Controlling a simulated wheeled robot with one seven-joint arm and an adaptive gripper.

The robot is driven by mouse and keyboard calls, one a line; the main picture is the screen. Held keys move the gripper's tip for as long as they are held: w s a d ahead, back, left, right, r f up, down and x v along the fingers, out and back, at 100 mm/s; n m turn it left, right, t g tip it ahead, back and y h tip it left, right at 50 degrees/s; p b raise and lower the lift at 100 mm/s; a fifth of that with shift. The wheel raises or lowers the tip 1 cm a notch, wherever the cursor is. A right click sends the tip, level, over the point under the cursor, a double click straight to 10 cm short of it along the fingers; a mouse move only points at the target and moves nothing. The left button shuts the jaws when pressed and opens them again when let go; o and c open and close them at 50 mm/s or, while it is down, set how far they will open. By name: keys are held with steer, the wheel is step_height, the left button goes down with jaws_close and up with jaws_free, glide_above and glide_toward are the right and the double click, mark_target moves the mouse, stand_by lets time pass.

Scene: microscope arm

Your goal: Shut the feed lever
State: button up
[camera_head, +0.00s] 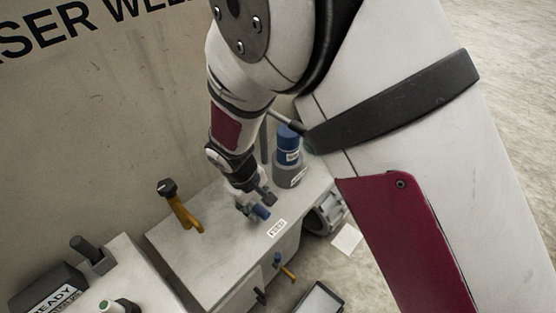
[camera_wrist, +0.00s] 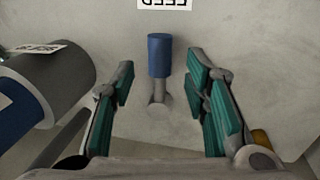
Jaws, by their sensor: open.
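The feed lever has a blue cylindrical grip (camera_wrist: 159,55) on a short grey metal stem (camera_wrist: 158,98). It stands on the pale machine top beside an upside-down FEED label (camera_wrist: 165,4) in the wrist view. In the head view its blue grip (camera_head: 261,212) shows just at the end of my gripper (camera_head: 253,199). In the wrist view my open gripper (camera_wrist: 161,78) has one teal-padded finger on each side of the lever, with visible gaps to both. I cannot tell how deep the lever lies between the fingers.
A grey and blue cylinder (camera_head: 289,168) stands close behind my gripper. A yellow lever with a black knob (camera_head: 180,207) is to the left on the cabinet top (camera_head: 215,255). Another yellow lever with a blue end (camera_head: 286,271) is on the front face. A READY box (camera_head: 48,292) is lower left.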

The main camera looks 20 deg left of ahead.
mark_target(259, 209)
steer(key=shift+w+d+f, duration=0.1)
steer(key=shift+w+f, duration=0.05)
steer(key=shift+f, duration=0.75)
steer(key=shift+w+d+f, duration=0.1)
steer(key=shift+w+f, duration=0.05)
steer(key=shift+f, duration=0.7)
jaws_close()
